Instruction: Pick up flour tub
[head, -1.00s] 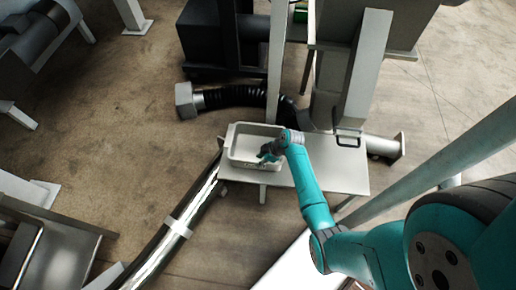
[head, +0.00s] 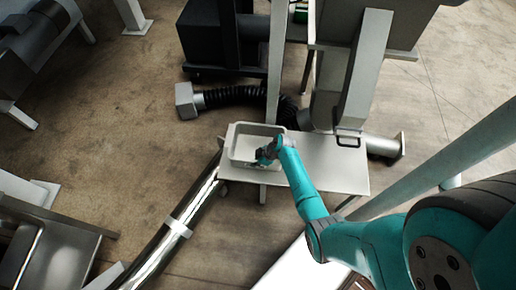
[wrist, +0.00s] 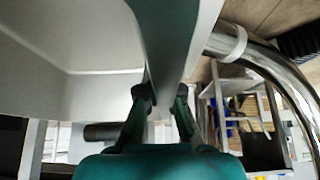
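The flour tub (head: 238,134) is a pale, open, rectangular tub on a light metal table. My gripper (head: 262,157) is at its near side wall in the head view. In the wrist view, the pale inside of the tub (wrist: 45,45) fills the upper left. The two dark fingertips of my gripper (wrist: 164,95) stand on either side of a tub wall, which runs toward the top of the picture with a teal tint. The gap between the fingers is narrow. I cannot tell whether both fingers press on the wall.
The metal table (head: 325,170) is bare to the right of the tub. A shiny pipe (head: 180,225) slopes past its left side and a black corrugated hose (head: 238,96) lies behind. A grey post (head: 277,65) and machine chute (head: 362,75) rise at the back.

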